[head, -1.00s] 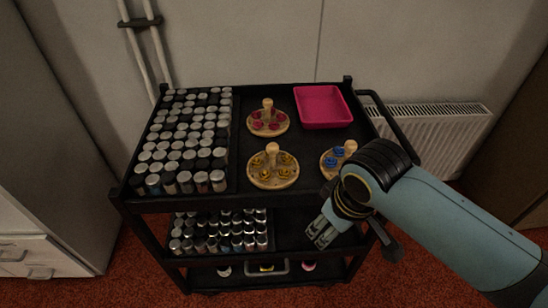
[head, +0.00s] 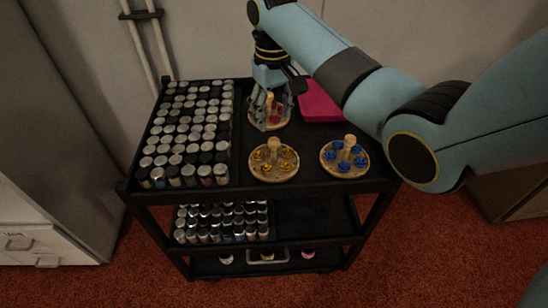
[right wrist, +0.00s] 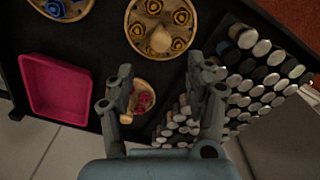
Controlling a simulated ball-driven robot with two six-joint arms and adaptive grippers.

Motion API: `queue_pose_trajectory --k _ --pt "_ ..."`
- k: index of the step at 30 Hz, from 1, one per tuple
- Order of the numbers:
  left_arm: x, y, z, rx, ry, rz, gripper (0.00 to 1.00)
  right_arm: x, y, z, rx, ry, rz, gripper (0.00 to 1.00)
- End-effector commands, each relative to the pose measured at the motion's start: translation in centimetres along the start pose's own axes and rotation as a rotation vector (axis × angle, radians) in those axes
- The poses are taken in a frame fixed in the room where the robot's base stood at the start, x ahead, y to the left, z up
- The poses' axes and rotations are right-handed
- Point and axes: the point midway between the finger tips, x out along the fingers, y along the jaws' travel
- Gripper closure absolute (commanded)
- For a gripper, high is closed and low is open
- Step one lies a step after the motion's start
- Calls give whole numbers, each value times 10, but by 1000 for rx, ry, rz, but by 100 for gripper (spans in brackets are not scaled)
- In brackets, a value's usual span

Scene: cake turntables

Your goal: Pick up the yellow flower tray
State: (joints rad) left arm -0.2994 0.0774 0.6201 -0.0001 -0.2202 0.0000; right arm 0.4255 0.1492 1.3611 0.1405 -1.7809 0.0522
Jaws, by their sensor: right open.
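The yellow flower tray (head: 274,172) is a round wooden disc with yellow flowers and an upright central peg. It stands on the cart top, front middle, and shows at the top of the right wrist view (right wrist: 139,40). My right gripper (head: 271,118) is open over the red flower tray (head: 277,125), behind the yellow one. Its fingers stand either side of the red tray's peg in the head view; contact cannot be told. In the right wrist view, the red tray (right wrist: 146,84) lies partly behind the open gripper (right wrist: 160,70). My left gripper is out of view.
The blue flower tray (head: 344,170) stands right of the yellow one. A pink bin (head: 318,105) is at the back right, partly hidden by my right arm. Rows of lidded jars (head: 190,130) fill the left side. The black cart top (head: 310,150) has bare room between the trays.

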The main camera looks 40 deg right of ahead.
Motion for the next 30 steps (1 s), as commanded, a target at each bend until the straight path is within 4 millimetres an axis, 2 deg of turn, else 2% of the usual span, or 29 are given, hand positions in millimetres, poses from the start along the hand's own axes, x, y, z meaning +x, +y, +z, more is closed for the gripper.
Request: queue_pose_trajectory --k 1,3,11,18,27,30 --pt "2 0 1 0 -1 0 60 12 0 2 0 -5 0 45" --pt "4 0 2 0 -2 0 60 23 0 1 0 -3 0 45" --pt "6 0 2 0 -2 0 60 46 -1 4 0 -1 1 45" --pt "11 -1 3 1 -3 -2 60 83 -2 8 0 0 1 45" --pt "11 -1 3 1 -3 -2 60 88 -2 8 -1 3 1 45" --pt "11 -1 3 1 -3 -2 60 88 -2 8 -1 3 1 57"
